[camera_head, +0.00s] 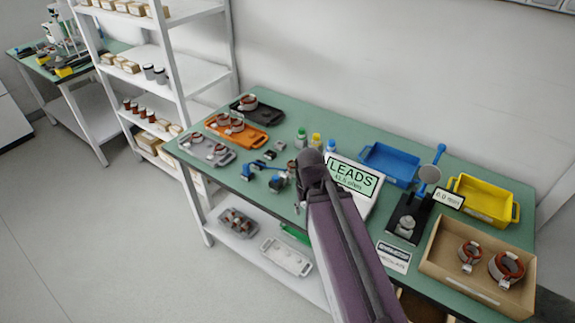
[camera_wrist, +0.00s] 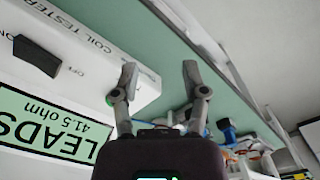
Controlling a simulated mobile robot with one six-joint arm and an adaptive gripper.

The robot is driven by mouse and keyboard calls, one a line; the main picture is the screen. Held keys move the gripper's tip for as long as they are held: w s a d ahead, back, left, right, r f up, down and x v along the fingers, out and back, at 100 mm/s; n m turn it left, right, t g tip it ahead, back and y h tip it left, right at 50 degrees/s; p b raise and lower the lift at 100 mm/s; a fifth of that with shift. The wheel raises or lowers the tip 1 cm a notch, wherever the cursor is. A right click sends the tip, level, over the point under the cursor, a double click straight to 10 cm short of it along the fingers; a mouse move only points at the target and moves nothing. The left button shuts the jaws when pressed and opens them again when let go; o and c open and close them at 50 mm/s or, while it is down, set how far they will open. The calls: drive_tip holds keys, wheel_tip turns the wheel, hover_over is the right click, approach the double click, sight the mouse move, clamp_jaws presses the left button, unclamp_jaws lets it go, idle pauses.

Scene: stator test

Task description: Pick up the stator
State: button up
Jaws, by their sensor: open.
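Several stators, copper-wound rings, show in the head view. A larger one (camera_head: 507,268) and a smaller one (camera_head: 470,254) lie in the open brown box (camera_head: 462,284) at the right end of the green table. Others lie in the orange tray (camera_head: 262,138), the grey tray (camera_head: 229,158) and the black tray (camera_head: 268,115) at the left end. My gripper (camera_wrist: 159,76) is open and empty in the wrist view, beside the white coil tester (camera_wrist: 90,45). In the head view my arm mostly hides the gripper. No stator is clear in the wrist view.
The tester's display (camera_head: 352,178) reads LEADS 41.5 ohm. A blue bin (camera_head: 390,164), a yellow bin (camera_head: 484,201) and a black gauge stand (camera_head: 408,218) stand right of it. Small bottles (camera_head: 316,140) stand behind my arm. White shelves (camera_head: 160,60) rise at the left.

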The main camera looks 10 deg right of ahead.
sight(290, 170)
drive_tip(key=o, duration=0.6)
drive_tip(key=shift+w+r, duration=0.1)
drive_tip(key=shift+w, duration=0.05)
drive_tip(key=shift+w+r, duration=0.15)
drive_tip(key=shift+w, duration=0.2)
drive_tip(key=w+r+m+p, duration=0.2)
drive_tip(key=w+r+p, duration=0.2)
drive_tip(key=w, duration=0.7)
drive_tip(key=w+r+m+p, duration=0.2)
drive_tip(key=w+r+p, duration=0.2)
drive_tip(key=w, duration=0.8)
drive_tip(key=shift+d+m+p, duration=0.3)
drive_tip(key=shift+d, duration=0.1)
wheel_tip(290, 170, down, 8)
drive_tip(key=b, duration=0.8)
drive_tip(key=shift+f+b, duration=0.25)
drive_tip(key=shift+b, duration=0.1)
drive_tip(key=shift+f, duration=0.1)
